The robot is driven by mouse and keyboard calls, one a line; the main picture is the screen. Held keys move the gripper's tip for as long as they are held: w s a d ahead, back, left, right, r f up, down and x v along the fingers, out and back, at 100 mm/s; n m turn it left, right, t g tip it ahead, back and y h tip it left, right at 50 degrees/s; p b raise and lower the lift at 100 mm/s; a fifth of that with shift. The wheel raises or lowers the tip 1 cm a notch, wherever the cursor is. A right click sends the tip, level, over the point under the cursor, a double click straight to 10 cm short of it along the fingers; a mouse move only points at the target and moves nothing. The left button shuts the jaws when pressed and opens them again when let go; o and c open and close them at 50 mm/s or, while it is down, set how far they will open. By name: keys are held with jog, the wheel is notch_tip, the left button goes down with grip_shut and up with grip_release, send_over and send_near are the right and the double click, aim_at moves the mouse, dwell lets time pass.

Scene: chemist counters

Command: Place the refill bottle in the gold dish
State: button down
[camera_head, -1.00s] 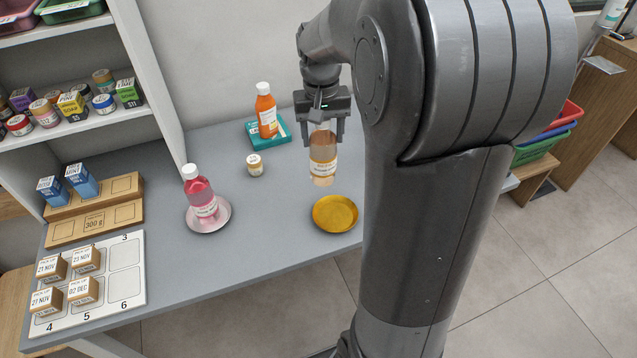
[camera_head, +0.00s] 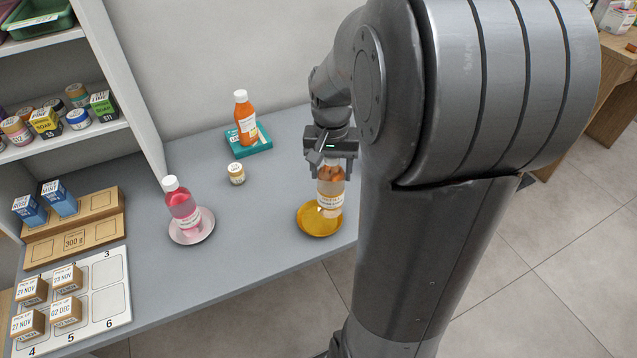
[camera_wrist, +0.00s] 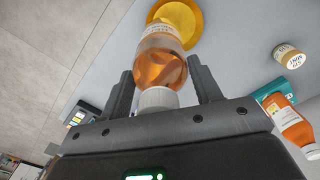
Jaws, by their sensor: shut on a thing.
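My gripper (camera_head: 333,168) is shut on the refill bottle (camera_head: 331,190), a clear bottle with amber contents and a pale label. The bottle is upright, its lower end at the gold dish (camera_head: 308,229) on the counter near the front edge. I cannot tell whether its base touches the dish. In the wrist view, the bottle (camera_wrist: 160,62), with its white cap, is between my fingers, and the gold dish (camera_wrist: 190,12) lies beyond its base.
A pink bottle (camera_head: 182,207) stands on a pink dish (camera_head: 203,232) to the left. An orange bottle (camera_head: 245,122) stands on a teal box (camera_head: 252,148) behind. A small jar (camera_head: 236,174) stands between. Wooden risers (camera_head: 80,240) and a numbered board (camera_head: 110,298) lie left.

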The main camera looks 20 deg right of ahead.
aim_at(320, 169)
jog(key=shift+w+a+f, duration=0.8)
jog(key=shift+w+a, duration=0.15)
jog(key=shift+a, duration=0.05)
jog(key=shift+f, duration=2)
jog(key=shift+c, duration=2.2)
grip_release()
jog(key=shift+f, duration=0.15)
